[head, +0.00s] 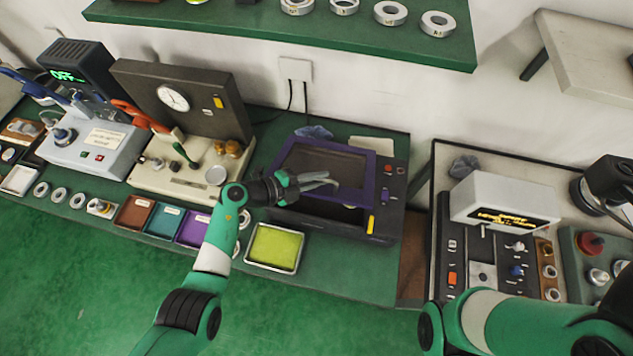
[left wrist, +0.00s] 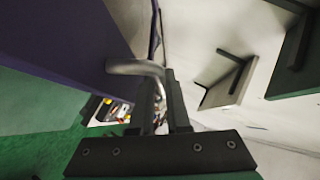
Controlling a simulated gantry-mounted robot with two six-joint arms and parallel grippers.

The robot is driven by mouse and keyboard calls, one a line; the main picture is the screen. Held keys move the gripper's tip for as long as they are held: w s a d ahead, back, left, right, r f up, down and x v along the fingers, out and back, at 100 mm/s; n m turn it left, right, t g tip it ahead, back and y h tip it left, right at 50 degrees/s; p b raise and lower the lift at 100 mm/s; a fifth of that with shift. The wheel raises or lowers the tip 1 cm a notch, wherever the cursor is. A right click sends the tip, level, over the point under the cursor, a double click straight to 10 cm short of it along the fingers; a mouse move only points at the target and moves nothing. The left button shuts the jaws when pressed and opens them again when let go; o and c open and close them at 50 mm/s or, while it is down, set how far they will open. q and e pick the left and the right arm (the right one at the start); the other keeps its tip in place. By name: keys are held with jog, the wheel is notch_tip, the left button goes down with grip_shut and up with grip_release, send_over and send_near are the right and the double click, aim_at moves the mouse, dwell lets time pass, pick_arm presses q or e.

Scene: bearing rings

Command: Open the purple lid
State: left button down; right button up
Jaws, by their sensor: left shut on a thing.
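In the left wrist view the lid is a large purple panel (left wrist: 60,40) at the left. Its curved metal handle (left wrist: 135,67) runs to the gripper's dark fingers (left wrist: 158,105). My right arm enters at bottom right; its gripper is not in view.
A tray of yellow-green material (head: 275,247) lies in front of the box. A beige machine with a gauge (head: 172,97) stands to the left, and a white display unit (head: 505,203) to the right. A green shelf with rings (head: 300,28) hangs above.

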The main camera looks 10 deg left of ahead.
pick_arm(q)
jog(key=shift+w+r, duration=1.6)
jog(key=shift+r, duration=0.3)
pick_arm(e)
jog(key=shift+r, duration=0.5)
pick_arm(q)
jog(key=c, duration=1.2)
grip_release()
jog(key=shift+d, duration=0.1)
jog(key=shift+o, duration=0.2)
pick_arm(e)
jog(key=shift+r, duration=0.1)
